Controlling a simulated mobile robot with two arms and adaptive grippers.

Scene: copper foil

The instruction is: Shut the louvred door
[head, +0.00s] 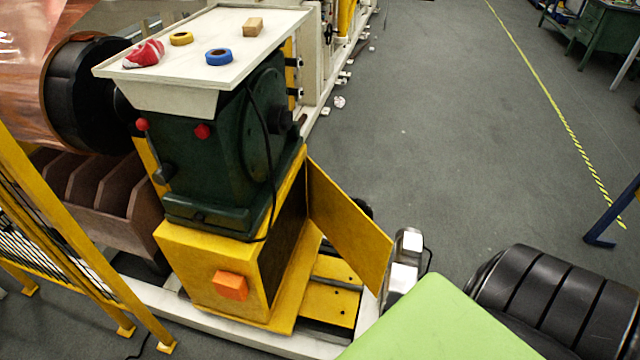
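The louvred door (347,228) is a flat yellow panel on the right side of the yellow cabinet (215,270) under the dark green machine. It stands open, swung out to the right, and the cabinet's dark side opening shows. No slats can be made out on its visible face. My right gripper (364,208) is mostly hidden behind the door's outer side; a dark part shows above the door's top edge and silver wrist parts show beside its free edge. Its fingers and any contact with the door cannot be made out. My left gripper is not in view.
A white tray top (205,75) on the machine holds a blue ring, a yellow ring, a wooden block and a red-white cloth. A yellow guard fence (75,240) stands at left.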

